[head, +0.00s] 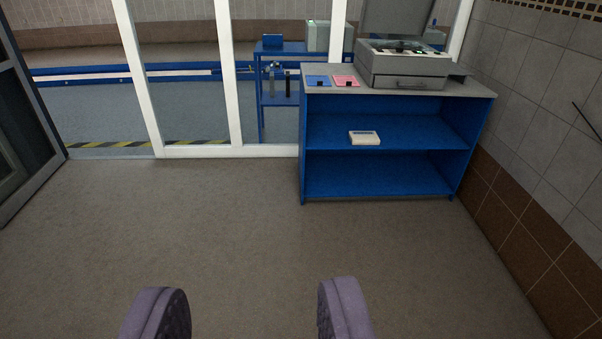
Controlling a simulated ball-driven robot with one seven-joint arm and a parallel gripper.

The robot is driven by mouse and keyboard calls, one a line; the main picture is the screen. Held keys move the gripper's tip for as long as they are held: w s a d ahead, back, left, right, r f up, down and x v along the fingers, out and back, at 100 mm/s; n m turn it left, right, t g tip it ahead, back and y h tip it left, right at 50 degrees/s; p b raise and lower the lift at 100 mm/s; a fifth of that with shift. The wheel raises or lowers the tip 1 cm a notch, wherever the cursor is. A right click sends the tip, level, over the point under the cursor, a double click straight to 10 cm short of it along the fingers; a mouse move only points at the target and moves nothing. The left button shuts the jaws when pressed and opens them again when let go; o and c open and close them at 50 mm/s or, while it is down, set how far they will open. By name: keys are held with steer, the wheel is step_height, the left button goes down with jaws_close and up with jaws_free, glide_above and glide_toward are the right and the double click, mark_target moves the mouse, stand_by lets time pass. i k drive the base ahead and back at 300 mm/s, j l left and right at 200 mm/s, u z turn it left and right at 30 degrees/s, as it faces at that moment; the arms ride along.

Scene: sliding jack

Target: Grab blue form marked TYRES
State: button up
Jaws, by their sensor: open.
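A small blue form (318,81) lies flat on the grey top of the blue shelf unit (385,167), at its left end. Any marking on it is too small to read. A pink form (345,81) lies just to its right. Each has a small dark clip or tab at its front edge. My gripper (255,315) is open and empty at the bottom of the view, its two purple padded fingers wide apart. It is well short of the shelf unit, with bare floor between them.
A grey machine (402,64) with a raised lid stands on the unit's top. A pale box (364,138) lies on its middle shelf. A tiled wall (545,150) is at right, a white-framed glass partition (226,75) behind. The floor (200,220) ahead is clear.

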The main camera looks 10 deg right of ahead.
mark_target(311, 80)
steer(key=i+l+z, duration=0.3)
steer(key=i, duration=0.6)
steer(key=i+z, duration=0.35)
steer(key=i, duration=0.5)
steer(key=i+u, duration=0.2)
steer(key=i, duration=0.35)
steer(key=i+l+u, duration=0.15)
steer(key=i, duration=0.4)
steer(key=i+l+u, duration=0.2)
steer(key=i, duration=0.35)
